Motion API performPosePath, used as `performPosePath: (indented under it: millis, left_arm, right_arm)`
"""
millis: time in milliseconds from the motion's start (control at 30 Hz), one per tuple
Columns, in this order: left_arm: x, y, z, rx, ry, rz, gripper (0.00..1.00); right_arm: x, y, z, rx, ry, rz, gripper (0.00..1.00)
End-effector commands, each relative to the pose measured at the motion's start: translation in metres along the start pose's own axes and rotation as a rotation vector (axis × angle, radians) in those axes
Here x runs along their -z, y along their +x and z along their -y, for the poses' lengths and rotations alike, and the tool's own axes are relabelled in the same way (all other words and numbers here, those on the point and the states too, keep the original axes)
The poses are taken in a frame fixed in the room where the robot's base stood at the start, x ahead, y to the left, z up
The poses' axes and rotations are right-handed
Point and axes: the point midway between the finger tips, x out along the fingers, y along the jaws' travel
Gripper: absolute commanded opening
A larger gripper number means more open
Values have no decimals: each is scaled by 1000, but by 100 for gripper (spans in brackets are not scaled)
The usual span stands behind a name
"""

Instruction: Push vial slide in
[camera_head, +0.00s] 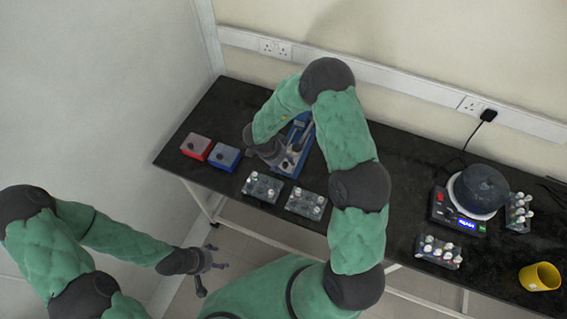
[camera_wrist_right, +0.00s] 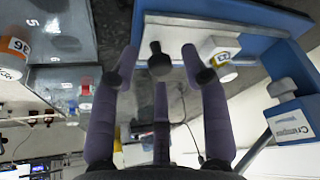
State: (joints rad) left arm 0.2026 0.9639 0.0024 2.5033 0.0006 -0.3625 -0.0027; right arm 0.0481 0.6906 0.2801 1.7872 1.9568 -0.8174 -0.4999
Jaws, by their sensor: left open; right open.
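The blue crimper device (camera_head: 303,131) stands near the back of the black table, partly hidden by my right arm. In the right wrist view, its blue frame (camera_wrist_right: 260,18) surrounds a pale grey slide plate (camera_wrist_right: 215,24). A dark round knob (camera_wrist_right: 159,64) shows in front of the plate. A white-capped vial (camera_wrist_right: 219,52) with a label is at the plate, beside the right-hand finger. My right gripper (camera_head: 280,157) is open at the device; in its wrist view the fingers (camera_wrist_right: 159,60) are spread either side of the knob. My left gripper (camera_head: 212,266) is open and empty, off the table's front edge.
A red box (camera_head: 196,146) and a blue box (camera_head: 224,157) sit left of the device. Two vial racks (camera_head: 262,188) (camera_head: 306,204) stand in front. A scale with a dark round pot (camera_head: 480,190), more vials and a yellow cup (camera_head: 540,277) are at right.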

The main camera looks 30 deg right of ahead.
Motion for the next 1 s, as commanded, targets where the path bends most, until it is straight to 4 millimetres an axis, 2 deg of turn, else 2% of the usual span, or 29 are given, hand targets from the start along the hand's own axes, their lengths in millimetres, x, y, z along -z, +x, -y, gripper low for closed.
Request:
performPosePath:
  millis: [300, 467, 733, 1000]
  left_arm:
    - [0, 0, 0, 0, 0, 0, 65]
    - [0, 0, 0, 0, 0, 0, 65]
    - [0, -3, -1, 0, 0, 0, 65]
    - [-1, -32, -11, 0, 0, 0, 65]
  right_arm:
    - [0, 2, 0, 1, 0, 0, 46]
    - [0, 2, 0, 1, 0, 0, 1]
    - [3, 2, 3, 0, 1, 0, 0]
    - [28, 8, 28, -1, 5, 1, 0]
